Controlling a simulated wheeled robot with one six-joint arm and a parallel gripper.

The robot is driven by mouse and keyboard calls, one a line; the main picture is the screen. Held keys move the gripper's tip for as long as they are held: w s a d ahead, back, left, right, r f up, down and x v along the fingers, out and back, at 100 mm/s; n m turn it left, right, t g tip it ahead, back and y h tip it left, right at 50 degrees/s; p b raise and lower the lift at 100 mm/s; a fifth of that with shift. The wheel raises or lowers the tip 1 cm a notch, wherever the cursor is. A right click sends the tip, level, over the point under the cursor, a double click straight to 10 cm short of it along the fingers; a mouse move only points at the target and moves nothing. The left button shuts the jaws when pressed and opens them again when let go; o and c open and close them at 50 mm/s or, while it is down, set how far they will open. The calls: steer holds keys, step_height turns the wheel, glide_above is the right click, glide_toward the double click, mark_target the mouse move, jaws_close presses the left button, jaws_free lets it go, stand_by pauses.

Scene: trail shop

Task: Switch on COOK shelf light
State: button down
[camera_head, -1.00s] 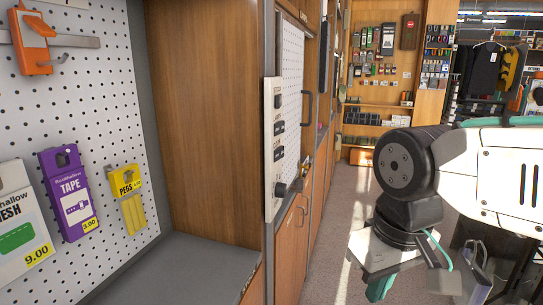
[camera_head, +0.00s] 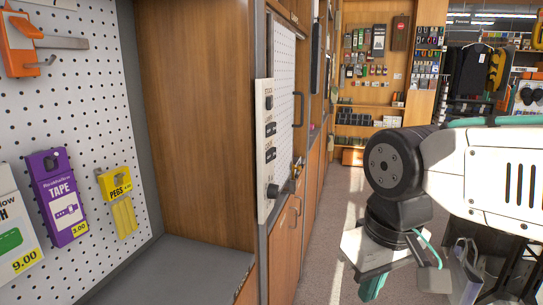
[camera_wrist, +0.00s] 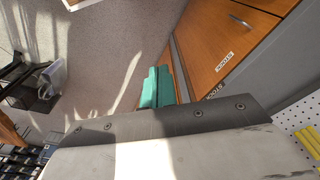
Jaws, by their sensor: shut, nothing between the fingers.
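A pale, narrow switch panel (camera_head: 265,170) stands upright on the edge of the wooden cabinet in the head view. The labels are too small to read surely, so I cannot tell which is COOK or whether any is on. My gripper (camera_head: 373,286) hangs low, to the right of the panel and clear of it. Its teal fingers (camera_wrist: 157,88) are together and empty in the wrist view, pointing over the carpet beside the cabinet fronts.
A pegboard (camera_head: 70,120) with priced packets is at left, above a grey ledge (camera_head: 165,272). Wooden drawers (camera_wrist: 232,40) labelled STOCK run along the cabinet. The carpeted aisle (camera_head: 335,230) is open. A dark rack with a grey bag (camera_wrist: 52,78) stands across it.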

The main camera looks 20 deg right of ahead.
steer(key=w+d+r+m+t+y, duration=0.2)
steer(key=w+r, duration=0.3)
steer(key=w, duration=0.3)
steer(key=w+d+r+m+t+y, duration=0.1)
steer(key=w+d+r+m, duration=0.3)
steer(key=w, duration=0.5)
steer(key=w+d+r+m+t+y, duration=0.2)
steer(key=w+r+m+y, duration=0.1)
steer(key=w+r, duration=0.5)
steer(key=shift+w+d+r+m+t, duration=0.15)
steer(key=shift+d+r+m+t, duration=0.15)
steer(key=shift+d+m, duration=0.1)
steer(key=shift+f, duration=0.1)
glide_toward(272, 163)
step_height(272, 163, down, 3)
steer(key=s, duration=0.1)
steer(key=w+a, duration=0.2)
steer(key=w, duration=0.1)
steer(key=shift+w, duration=0.1)
